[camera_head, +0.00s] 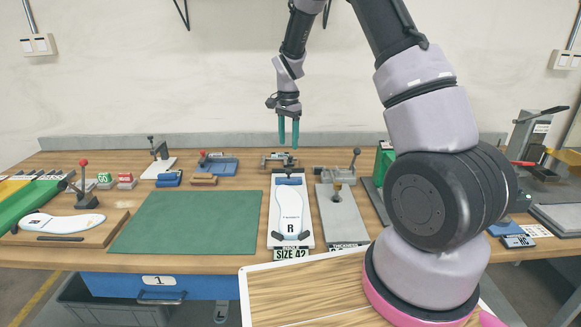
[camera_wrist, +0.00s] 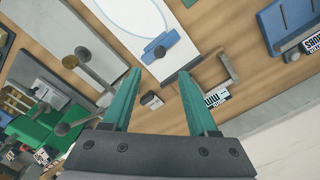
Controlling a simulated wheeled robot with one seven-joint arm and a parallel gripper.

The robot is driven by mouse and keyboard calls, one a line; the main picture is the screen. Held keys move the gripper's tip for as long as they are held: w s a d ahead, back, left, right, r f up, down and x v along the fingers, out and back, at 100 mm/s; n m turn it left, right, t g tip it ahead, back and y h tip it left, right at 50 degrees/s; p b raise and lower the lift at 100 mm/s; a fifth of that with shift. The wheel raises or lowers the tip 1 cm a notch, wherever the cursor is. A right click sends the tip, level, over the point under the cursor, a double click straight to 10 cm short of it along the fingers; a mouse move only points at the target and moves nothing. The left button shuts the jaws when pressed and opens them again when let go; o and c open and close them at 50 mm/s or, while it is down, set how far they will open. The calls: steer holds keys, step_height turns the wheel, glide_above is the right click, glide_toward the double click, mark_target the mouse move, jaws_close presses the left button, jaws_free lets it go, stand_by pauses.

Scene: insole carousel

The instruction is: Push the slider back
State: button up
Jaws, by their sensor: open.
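The insole fixture is a white plate (camera_head: 305,222) marked SIZE 42, with a white insole (camera_head: 291,208) marked R on it. A small blue slider (camera_head: 288,181) sits at the insole's far end; in the wrist view this blue piece (camera_wrist: 154,53) carries a round dark knob and touches or nearly touches the insole outline. My gripper (camera_head: 289,147) is above the back of the table, behind the fixture's far end, fingers pointing down. In the wrist view its two teal fingers (camera_wrist: 160,75) are apart with nothing between them. Their height over the table is hard to tell.
A grey thickness gauge (camera_head: 343,215) with an upright lever stands right of the fixture. A green mat (camera_head: 187,222) lies clear to the left. A small metal bracket (camera_wrist: 226,72) and block (camera_wrist: 151,100) lie near the fingers. A blue clamp fixture (camera_head: 217,164) stands farther left.

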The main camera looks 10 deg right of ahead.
mark_target(289, 170)
step_height(289, 170, down, 10)
steer(key=shift+f, duration=0.25)
stand_by(0.3)
jaws_close()
stand_by(1.3)
